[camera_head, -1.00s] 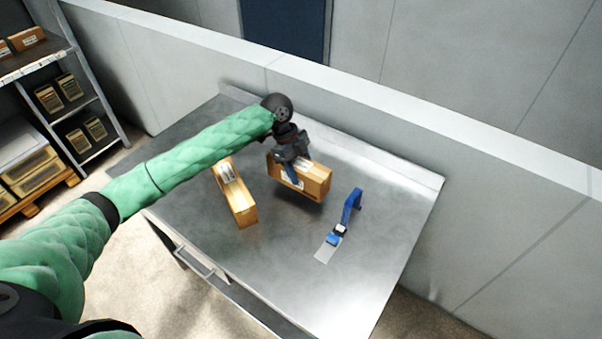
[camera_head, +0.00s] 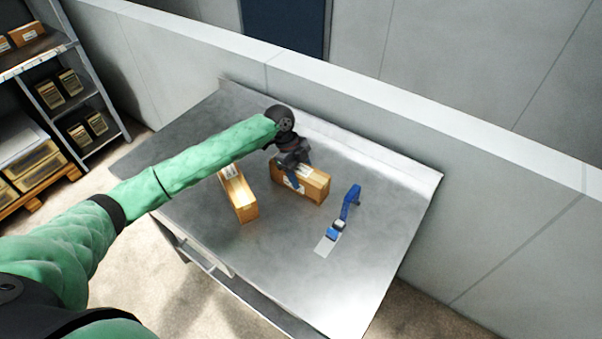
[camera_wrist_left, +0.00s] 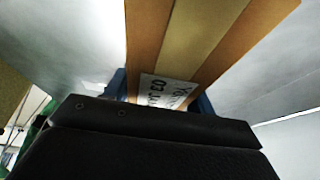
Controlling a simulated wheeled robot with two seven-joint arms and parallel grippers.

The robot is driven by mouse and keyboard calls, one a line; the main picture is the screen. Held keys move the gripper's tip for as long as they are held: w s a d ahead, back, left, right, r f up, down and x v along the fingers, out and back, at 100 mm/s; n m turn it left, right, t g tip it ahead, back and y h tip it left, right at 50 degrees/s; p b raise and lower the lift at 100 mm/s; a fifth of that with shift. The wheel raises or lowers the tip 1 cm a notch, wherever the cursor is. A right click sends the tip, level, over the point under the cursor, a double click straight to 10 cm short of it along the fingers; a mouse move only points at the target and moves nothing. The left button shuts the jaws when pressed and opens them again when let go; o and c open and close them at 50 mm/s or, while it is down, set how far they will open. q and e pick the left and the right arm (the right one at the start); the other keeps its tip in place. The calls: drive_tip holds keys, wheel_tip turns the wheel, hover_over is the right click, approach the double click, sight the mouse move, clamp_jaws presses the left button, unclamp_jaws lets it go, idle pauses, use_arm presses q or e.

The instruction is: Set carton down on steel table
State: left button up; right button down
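A brown carton (camera_head: 316,187) with a white label is on or just above the steel table (camera_head: 290,265), near the back wall; I cannot tell whether its base touches. My left gripper (camera_head: 293,182) is shut on the carton, with a blue finger against its near side. In the left wrist view the carton (camera_wrist_left: 205,40) fills the space between the blue fingers, its tape strip and printed label showing. The far finger is mostly hidden in the head view. My right gripper is not in view.
A blue tape dispenser (camera_head: 350,203) lies to the right. The table's front right is clear. A low wall (camera_head: 400,125) runs behind the table; shelving (camera_head: 70,85) stands at far left.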

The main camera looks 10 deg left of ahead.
use_arm(q)
drive_tip(key=o, duration=0.4)
drive_tip(key=shift+r, duration=0.1)
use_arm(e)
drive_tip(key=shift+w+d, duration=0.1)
use_arm(q)
drive_tip(key=shift+r, duration=0.15)
drive_tip(key=b+v, duration=0.3)
drive_tip(key=v, duration=0.7)
drive_tip(key=shift+w+a+r+b, duration=0.15)
drive_tip(key=shift+a+b, duration=0.05)
drive_tip(key=shift+b, duration=0.1)
drive_tip(key=shift+a+r, duration=0.2)
drive_tip(key=shift+r, duration=0.4)
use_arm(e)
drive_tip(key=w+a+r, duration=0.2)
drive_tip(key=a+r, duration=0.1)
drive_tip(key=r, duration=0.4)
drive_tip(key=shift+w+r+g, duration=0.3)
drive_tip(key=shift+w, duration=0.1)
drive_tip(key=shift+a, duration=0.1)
